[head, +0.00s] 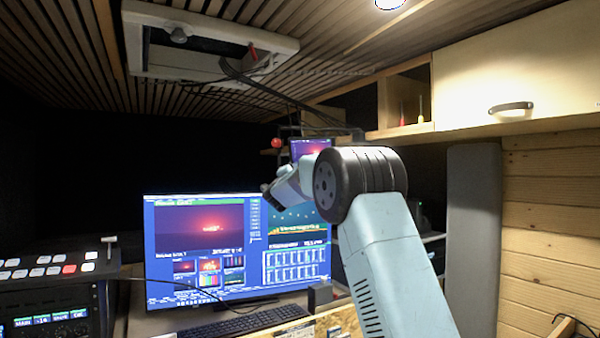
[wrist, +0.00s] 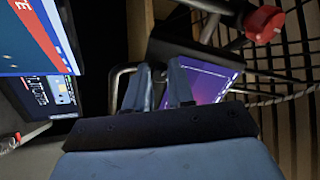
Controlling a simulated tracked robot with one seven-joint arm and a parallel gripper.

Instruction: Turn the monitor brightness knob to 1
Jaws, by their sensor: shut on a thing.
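A small monitor with a purple screen (head: 311,148) hangs above the big display in the head view. In the wrist view its screen (wrist: 205,80) is close beyond my fingers, right of centre. My gripper (wrist: 162,80) reaches up to the monitor's near edge. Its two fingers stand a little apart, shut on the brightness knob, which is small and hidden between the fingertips. The knob's setting and any scale marks do not show.
A red clamp knob (wrist: 265,24) and metal bracket tubes are close to the right of my gripper. Below are a big lit display (head: 205,240) and a keyboard (head: 245,322). A wooden cabinet (head: 515,75) is at the upper right.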

